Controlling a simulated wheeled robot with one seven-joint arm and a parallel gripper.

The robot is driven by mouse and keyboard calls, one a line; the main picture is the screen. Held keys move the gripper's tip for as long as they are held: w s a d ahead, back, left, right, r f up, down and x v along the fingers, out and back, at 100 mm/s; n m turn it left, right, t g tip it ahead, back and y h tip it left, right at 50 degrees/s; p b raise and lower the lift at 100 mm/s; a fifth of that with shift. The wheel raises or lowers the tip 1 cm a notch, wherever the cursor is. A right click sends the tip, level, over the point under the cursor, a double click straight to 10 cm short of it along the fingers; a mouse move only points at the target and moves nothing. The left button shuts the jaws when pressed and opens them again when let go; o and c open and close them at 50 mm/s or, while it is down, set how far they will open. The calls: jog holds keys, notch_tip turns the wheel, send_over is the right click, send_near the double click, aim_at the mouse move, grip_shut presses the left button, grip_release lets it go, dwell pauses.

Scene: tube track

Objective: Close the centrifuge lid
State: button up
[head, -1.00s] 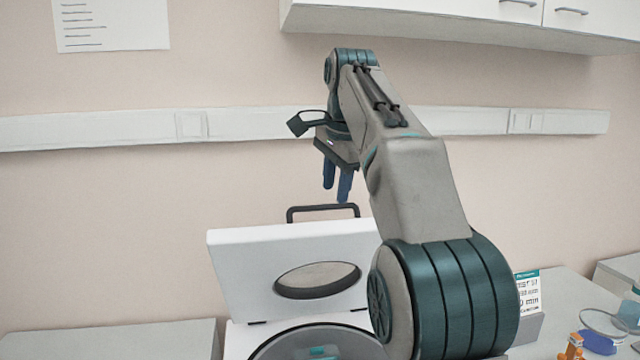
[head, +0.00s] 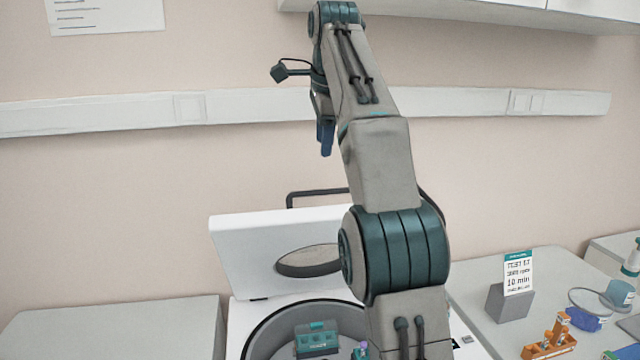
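The fingers overlap in this view, so any gap is hidden. My arm hides the right part of the lid and bowl.
In the bowl sit a teal block (head: 317,338) and a small purple-topped item (head: 361,350). The counter at left (head: 120,325) is bare. Wall cabinets (head: 520,15) hang above.

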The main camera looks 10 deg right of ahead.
aim_at(320, 191)
jog(key=b+x, duration=0.2)
jog(key=x, duration=1)
jog(key=shift+s+f, duration=0.1)
jog(key=shift+f, duration=0.05)
grip_shut()
